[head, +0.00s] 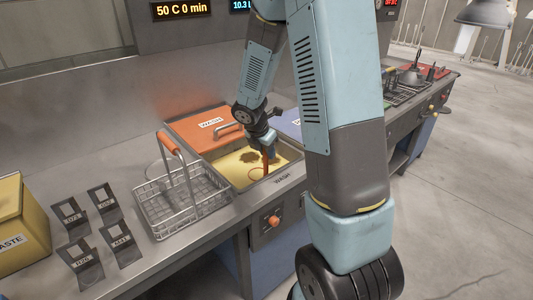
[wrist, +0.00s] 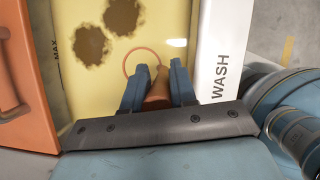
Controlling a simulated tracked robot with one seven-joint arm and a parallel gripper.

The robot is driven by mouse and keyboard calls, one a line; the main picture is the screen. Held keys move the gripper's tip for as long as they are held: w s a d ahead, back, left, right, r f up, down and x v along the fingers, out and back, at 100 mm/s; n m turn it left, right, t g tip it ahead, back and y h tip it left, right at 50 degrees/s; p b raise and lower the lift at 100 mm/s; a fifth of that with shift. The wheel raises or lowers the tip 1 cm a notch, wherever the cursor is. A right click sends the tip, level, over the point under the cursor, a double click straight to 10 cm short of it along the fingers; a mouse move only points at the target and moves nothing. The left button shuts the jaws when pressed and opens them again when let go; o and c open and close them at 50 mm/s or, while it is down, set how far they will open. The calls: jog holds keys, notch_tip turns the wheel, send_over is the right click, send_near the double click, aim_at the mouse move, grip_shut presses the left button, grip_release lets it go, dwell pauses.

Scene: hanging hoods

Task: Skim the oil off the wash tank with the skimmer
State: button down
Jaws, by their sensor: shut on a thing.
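My gripper (wrist: 158,88) is shut on the orange handle of the skimmer (wrist: 157,94), over the wash tank (wrist: 211,45). The skimmer's thin orange ring reaches ahead of the fingers, over the yellow liquid; I cannot tell whether it touches the surface. In the wrist view two brown oil patches float on the liquid, one at the top (wrist: 122,16) and one to the left (wrist: 88,45), both left of the ring. In the head view the oil (head: 254,157) shows as a dark patch behind my gripper (head: 266,152). The tank's orange lid (head: 203,128) lies at its back left.
A wire basket (head: 183,208) with an orange handle stands on the counter left of the tank. Several dark label stands (head: 86,264) and a yellow waste bin (head: 20,225) are further left. A knob (head: 273,220) sits on the front panel. My arm hides part of the counter on the right.

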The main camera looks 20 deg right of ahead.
jog(key=shift+w+d, duration=3.25)
jog(key=shift+d, duration=0.4)
jog(key=a, duration=0.9)
jog(key=shift+w+a, duration=0.2)
notch_tip(320, 180, up, 14)
jog(key=shift+f, duration=0.2)
dwell(0.7)
dwell(0.9)
